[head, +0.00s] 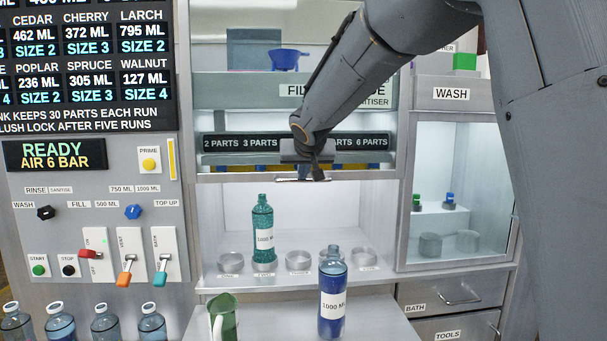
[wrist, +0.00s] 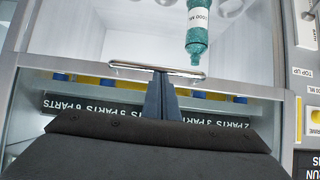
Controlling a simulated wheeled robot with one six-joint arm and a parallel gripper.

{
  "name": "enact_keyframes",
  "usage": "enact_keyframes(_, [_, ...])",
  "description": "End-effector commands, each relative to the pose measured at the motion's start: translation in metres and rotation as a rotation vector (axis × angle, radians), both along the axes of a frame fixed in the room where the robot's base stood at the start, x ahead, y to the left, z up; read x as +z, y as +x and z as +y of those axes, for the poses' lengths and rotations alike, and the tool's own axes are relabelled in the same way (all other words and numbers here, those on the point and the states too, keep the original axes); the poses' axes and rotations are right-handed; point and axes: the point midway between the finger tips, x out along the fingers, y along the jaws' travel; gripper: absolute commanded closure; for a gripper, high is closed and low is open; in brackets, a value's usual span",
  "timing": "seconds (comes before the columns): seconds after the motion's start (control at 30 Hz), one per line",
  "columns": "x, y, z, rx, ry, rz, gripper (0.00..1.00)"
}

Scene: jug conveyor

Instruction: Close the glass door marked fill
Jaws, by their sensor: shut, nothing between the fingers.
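The glass door marked fill (head: 240,90) is raised in the head view, and the bay below it is open. My arm partly hides its label. Its bar handle (head: 290,180) is at the door's lower edge and also shows in the wrist view (wrist: 185,72). My gripper (head: 313,172) is shut and empty. In the wrist view its fingertips (wrist: 160,72) overlap the middle of the handle; I cannot tell whether they touch it. A teal 1000 ML bottle (head: 263,225) stands inside the open bay, on one of several round holders.
A blue 1000 ML bottle (head: 332,300) and a green mug (head: 223,318) stand on the shelf in front of the bay. The wash cabinet (head: 450,240) is at right, above drawers (head: 460,292). Left is a control panel (head: 90,225) with levers.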

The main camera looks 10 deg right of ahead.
Motion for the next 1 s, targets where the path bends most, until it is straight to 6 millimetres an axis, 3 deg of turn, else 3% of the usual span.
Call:
enact_keyframes(0.03, [-0.014, 0.001, 0.0, -0.001, 0.0, 0.004, 1.0])
enact_keyframes(1.0, [-0.161, 0.001, 0.0, 0.0, -0.001, 0.006, 1.0])
